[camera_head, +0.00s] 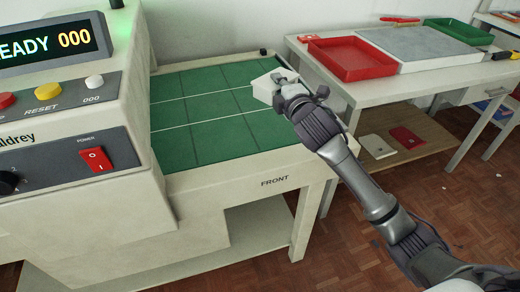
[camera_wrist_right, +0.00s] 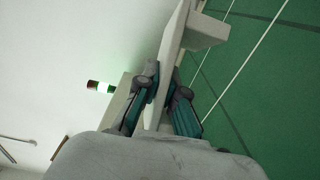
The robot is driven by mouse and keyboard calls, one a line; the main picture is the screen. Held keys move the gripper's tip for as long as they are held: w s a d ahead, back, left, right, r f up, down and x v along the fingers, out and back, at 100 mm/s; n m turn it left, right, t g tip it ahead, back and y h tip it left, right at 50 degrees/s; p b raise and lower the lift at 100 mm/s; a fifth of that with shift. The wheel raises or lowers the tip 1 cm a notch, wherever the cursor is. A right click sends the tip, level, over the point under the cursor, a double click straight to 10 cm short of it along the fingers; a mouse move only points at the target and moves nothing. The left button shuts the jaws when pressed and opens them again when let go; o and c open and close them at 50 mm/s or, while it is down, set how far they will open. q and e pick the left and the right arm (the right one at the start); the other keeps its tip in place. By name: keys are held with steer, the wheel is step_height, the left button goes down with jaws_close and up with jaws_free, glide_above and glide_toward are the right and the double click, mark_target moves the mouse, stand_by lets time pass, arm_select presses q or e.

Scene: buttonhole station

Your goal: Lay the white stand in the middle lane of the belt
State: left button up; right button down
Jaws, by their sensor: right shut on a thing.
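The white stand (camera_head: 266,88) is in my right gripper (camera_head: 284,82), over the right end of the green belt (camera_head: 205,82). In the right wrist view the stand (camera_wrist_right: 172,50) shows as a pale plate with a block-like part at one side, and the fingers (camera_wrist_right: 160,108) are closed on the plate from both sides. The belt (camera_wrist_right: 265,75) lies beyond it, with white lane lines. In the head view, white lines part the belt into three lanes. Whether the stand touches the belt cannot be told. My left gripper is in neither view.
The machine housing (camera_head: 70,150) with buttons and a lit display stands at the left of the belt. A side table on the right carries a red tray (camera_head: 350,58), a grey board (camera_head: 420,45) and a green tray (camera_head: 458,31). The belt is otherwise bare.

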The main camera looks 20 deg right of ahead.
steer(key=s+a+f, duration=0.2)
steer(key=s, duration=0.1)
steer(key=s+a+f+b, duration=0.1)
steer(key=s+a+f, duration=0.3)
steer(key=s, duration=0.1)
steer(key=shift+s+a+f+b, duration=0.2)
steer(key=shift+s+a+b, duration=0.05)
steer(key=shift+s+b, duration=0.1)
step_height(320, 180, down, 4)
steer(key=shift+r+b, duration=0.2)
steer(key=shift+b, duration=0.5)
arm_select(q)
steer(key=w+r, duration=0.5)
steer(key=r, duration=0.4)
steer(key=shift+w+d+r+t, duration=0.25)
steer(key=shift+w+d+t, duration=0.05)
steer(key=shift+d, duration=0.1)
arm_select(e)
steer(key=shift+f, duration=0.2)
steer(key=shift+f, duration=0.3)
steer(key=c, duration=1.3)
jaws_free()
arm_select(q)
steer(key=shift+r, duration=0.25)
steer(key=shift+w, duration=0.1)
arm_select(e)
steer(key=shift+r, duration=0.15)
